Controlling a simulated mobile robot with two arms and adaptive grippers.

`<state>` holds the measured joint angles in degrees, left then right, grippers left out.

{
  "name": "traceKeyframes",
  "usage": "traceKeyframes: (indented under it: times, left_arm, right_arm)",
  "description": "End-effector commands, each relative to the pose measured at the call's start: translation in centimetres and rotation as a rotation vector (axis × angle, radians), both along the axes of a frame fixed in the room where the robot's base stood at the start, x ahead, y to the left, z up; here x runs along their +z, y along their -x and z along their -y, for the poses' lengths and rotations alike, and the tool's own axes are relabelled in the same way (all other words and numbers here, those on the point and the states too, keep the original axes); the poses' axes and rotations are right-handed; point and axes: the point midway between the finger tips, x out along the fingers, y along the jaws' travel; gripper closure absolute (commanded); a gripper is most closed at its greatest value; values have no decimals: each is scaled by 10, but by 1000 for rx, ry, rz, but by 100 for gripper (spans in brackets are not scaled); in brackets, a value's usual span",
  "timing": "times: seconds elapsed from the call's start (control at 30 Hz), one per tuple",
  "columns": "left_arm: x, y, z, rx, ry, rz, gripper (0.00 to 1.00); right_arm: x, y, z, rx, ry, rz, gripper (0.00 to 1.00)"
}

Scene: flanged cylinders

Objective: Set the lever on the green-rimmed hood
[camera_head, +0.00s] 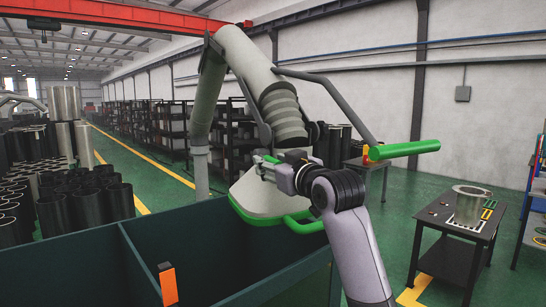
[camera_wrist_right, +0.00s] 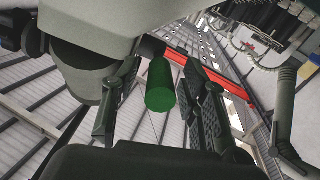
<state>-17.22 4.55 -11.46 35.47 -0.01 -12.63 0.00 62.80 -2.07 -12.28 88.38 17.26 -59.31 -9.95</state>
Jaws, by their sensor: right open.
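The green-rimmed hood (camera_head: 262,195) is a pale grey hood hanging from a jointed grey duct arm, with a green rim and a green loop at its lower edge. A small green lever grip (camera_head: 271,159) shows at the hood's upper side; in the right wrist view it is a green cylinder (camera_wrist_right: 160,88) on a dark stub. My right gripper (camera_head: 264,169) is at the hood's upper part, its fingers open on either side of the grip. In the right wrist view, gaps show between the grip and both fingers (camera_wrist_right: 160,70). My left gripper is out of view.
A dark teal bin (camera_head: 80,272) lies below the hood. A table (camera_head: 432,217) with a metal flanged cylinder (camera_head: 470,205) stands right.

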Motion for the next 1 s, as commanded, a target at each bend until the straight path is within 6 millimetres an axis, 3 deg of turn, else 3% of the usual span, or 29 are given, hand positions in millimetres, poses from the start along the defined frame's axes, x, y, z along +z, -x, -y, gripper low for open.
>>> traceKeyframes:
  times: [0.3, 0.87, 1.0]
  left_arm:
    - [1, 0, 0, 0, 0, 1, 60]
    - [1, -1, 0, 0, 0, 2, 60]
    - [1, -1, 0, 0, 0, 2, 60]
  right_arm:
    - [0, -1, -1, 0, 0, 1, 61]
    - [0, -1, -1, 0, 0, 1, 98]
    - [0, -1, -1, 0, 0, 1, 100]
